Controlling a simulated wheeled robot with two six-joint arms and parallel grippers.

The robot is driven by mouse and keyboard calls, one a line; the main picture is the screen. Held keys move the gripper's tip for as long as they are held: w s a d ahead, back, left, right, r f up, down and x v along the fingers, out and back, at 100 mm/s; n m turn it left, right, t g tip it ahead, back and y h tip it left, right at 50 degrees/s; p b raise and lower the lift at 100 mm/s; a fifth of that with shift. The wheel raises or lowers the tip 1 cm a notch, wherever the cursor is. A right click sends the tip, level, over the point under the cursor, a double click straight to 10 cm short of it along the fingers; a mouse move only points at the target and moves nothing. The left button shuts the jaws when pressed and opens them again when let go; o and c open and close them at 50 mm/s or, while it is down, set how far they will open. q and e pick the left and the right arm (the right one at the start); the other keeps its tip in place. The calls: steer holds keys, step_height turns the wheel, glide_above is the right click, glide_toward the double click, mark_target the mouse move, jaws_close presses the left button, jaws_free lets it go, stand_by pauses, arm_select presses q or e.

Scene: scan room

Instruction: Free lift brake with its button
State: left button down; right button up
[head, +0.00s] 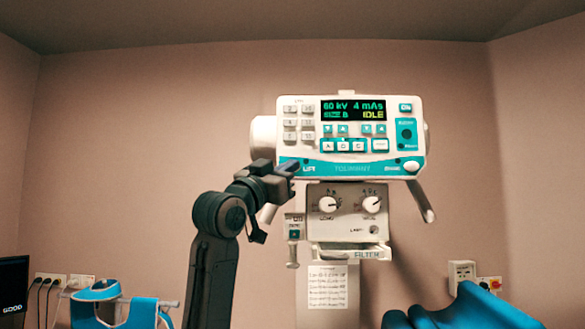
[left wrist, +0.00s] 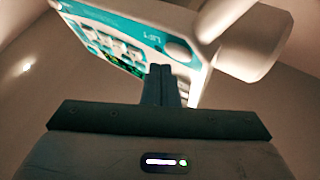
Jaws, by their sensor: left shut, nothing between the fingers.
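The white and teal control console (head: 345,173) of the x-ray unit faces me, its display reading 60 kV, 4 mAs and IDLE. The word LIFT stands at its lower left corner. The lift button is hidden behind my gripper in the head view; in the left wrist view a pale round lift button (left wrist: 179,50) shows beside the word LIFT. My left gripper (head: 291,168) is shut and empty, its fingertips in front of that corner. In the left wrist view the closed fingers (left wrist: 161,72) end just below the button; I cannot tell whether they touch it.
A second pale button (head: 411,166) is at the console's lower right. Below hang the knob panel (head: 349,222), a paper sheet (head: 328,287) and angled handles. Blue furniture (head: 470,308) stands at the lower right.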

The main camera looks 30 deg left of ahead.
arm_select(q)
steer(key=shift+w+a, duration=0.1)
steer(key=shift+w, duration=0.05)
steer(key=shift+w+a, duration=0.15)
steer(key=shift+w, duration=0.1)
stand_by(0.5)
steer(key=shift+w+a+p, duration=0.2)
steer(key=shift+w+p, duration=0.1)
steer(key=shift+p, duration=0.15)
stand_by(0.3)
stand_by(0.3)
steer(key=shift+s+d, duration=0.1)
steer(key=shift+s, duration=0.05)
steer(key=shift+s+d, duration=0.35)
steer(key=shift+s, duration=0.2)
